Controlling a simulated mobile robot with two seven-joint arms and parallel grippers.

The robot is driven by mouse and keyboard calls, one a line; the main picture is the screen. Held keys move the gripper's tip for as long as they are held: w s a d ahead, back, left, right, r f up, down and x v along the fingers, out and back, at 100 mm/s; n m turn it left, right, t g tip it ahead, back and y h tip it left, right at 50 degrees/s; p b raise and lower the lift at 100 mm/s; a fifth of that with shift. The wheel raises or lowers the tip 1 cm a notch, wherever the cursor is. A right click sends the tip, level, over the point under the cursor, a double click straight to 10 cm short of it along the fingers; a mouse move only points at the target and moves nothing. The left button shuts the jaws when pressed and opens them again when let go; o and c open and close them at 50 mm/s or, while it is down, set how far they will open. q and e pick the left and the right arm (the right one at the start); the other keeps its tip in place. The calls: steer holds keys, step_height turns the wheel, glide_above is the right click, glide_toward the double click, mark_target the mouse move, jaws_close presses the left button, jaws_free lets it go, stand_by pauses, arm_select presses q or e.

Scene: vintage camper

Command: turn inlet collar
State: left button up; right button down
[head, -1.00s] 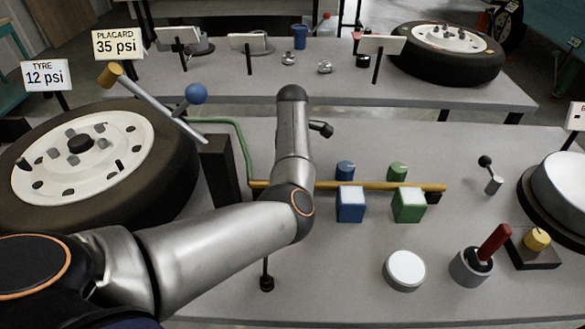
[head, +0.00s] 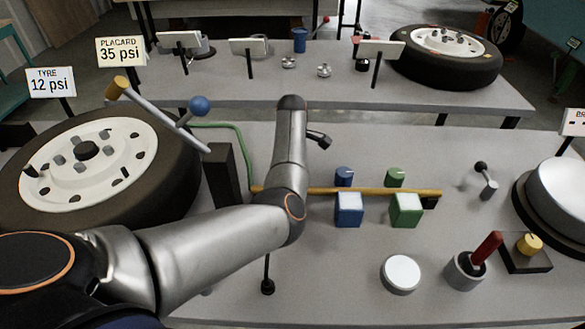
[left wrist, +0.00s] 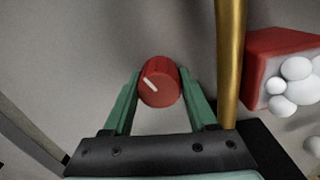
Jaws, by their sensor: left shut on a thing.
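A round red collar (left wrist: 158,84) with a white mark on its face shows in the left wrist view. The green fingers of my left gripper (left wrist: 161,74) sit on either side of it, shut on it. In the head view my own arm hides this gripper and the red collar. A blue collar (head: 344,175) and a green collar (head: 396,176) stand behind a brass pipe (head: 370,192). The pipe also shows to the right of my gripper in the left wrist view (left wrist: 231,60). My right gripper is not in view.
A blue block (head: 348,210) and a green block (head: 406,211) stand along the pipe. A red block (left wrist: 272,66) with white balls is close to my left gripper. A tyre (head: 175,185) lies at left, with a bar ending in a blue ball (head: 200,106) above it.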

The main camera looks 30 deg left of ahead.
arm_select(q)
steer(key=shift+r+m+p, duration=0.2)
steer(key=shift+m+p, duration=1)
steer(key=shift+p, duration=0.05)
steer(key=shift+f+m+p, duration=0.2)
steer(key=shift+m+p, duration=0.8)
steer(key=shift+m, duration=0.3)
steer(key=o, duration=1.4)
steer(key=shift+c, duration=0.2)
step_height(320, 180, up, 12)
steer(key=shift+s+r+p, duration=0.25)
steer(key=shift+p, duration=0.15)
